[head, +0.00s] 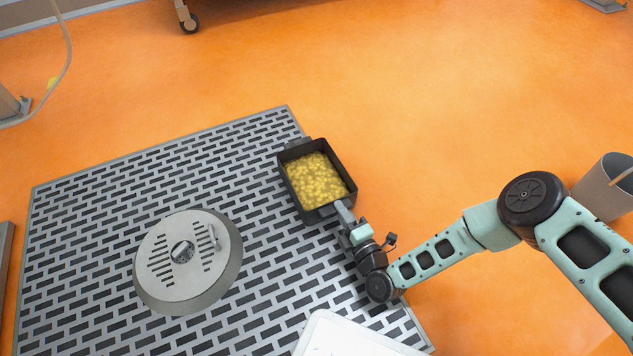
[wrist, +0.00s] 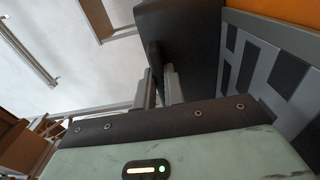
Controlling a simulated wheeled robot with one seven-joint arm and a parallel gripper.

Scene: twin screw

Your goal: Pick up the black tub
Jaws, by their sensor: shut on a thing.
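The black tub (head: 323,211) holds many yellow pieces and sits at the right edge of the slotted grey platform in the head view. My gripper (head: 344,214) is at the tub's near end, shut on its wall or handle there; the exact grip point is small in the head view. In the wrist view the tub's dark side (wrist: 185,45) rises just past my gripper (wrist: 162,80), whose fingers close around a dark part of it. I cannot tell whether the tub touches the platform.
The slotted grey platform (head: 100,220) carries a round grey lid-like disc (head: 187,262) left of the tub. A white panel (head: 350,338) lies at the near edge. A grey bin (head: 605,187) stands at the right. The orange floor beyond is mostly clear.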

